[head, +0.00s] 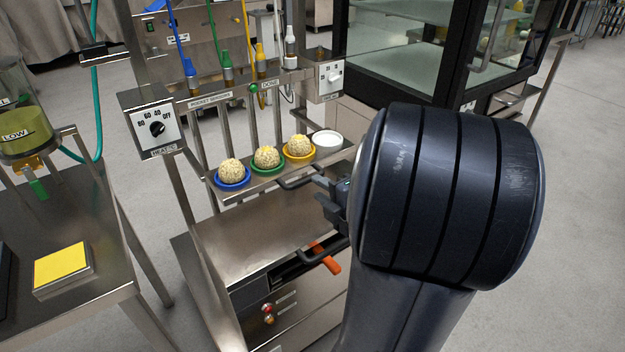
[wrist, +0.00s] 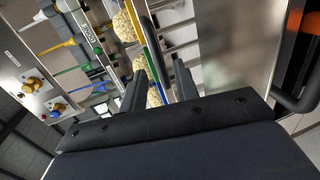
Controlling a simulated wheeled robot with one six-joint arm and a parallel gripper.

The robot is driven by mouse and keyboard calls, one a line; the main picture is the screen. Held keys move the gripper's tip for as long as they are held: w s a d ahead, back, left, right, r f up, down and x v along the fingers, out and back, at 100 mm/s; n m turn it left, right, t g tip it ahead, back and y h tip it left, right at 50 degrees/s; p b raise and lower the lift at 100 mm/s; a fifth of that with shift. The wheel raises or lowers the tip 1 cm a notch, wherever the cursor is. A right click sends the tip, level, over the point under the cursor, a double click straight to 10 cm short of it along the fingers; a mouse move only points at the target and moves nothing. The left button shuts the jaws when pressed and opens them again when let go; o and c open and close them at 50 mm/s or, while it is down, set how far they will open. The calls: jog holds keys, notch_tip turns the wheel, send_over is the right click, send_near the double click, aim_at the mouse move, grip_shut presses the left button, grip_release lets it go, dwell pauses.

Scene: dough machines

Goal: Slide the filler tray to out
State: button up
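The filler tray (head: 262,188) is a metal shelf at the front of the filling machine, below its hoses and nozzles. It carries blue, green and yellow cups with pale dough balls and one white cup. A dark bar handle (head: 297,182) runs along its front edge. My gripper (head: 322,190) is at the right end of this handle, partly hidden by my wrist. In the wrist view my gripper (wrist: 160,75) has its two fingers apart, with the dark handle (wrist: 151,45) showing between them. I cannot tell whether the fingers touch the handle.
Below the tray is a flat metal top (head: 265,235), then a dark handle and an orange lever (head: 328,260). A heat dial box (head: 155,125) and a second dial box (head: 330,77) flank the machine. A side table with a yellow pad (head: 61,268) stands left.

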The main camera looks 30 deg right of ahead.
jog(key=shift+p+v, duration=0.6)
jog(key=shift+v, duration=2)
jog(key=b, duration=0.3)
send_near(298, 172)
jog(key=f+x, duration=0.1)
jog(key=x, duration=0.4)
jog(key=shift+w, duration=0.45)
jog(key=p+v, duration=0.3)
jog(key=v, duration=0.8)
jog(key=shift+r+b+x, duration=0.15)
jog(key=shift+b+x, duration=0.4)
jog(key=shift+x, duration=2.1)
jog(key=shift+r+b+x, duration=0.2)
jog(key=shift+b+x, duration=0.35)
jog(key=shift+x, duration=2.1)
jog(key=shift+r+b+x, duration=0.15)
jog(key=shift+b+x, duration=0.4)
jog(key=shift+x, duration=2.1)
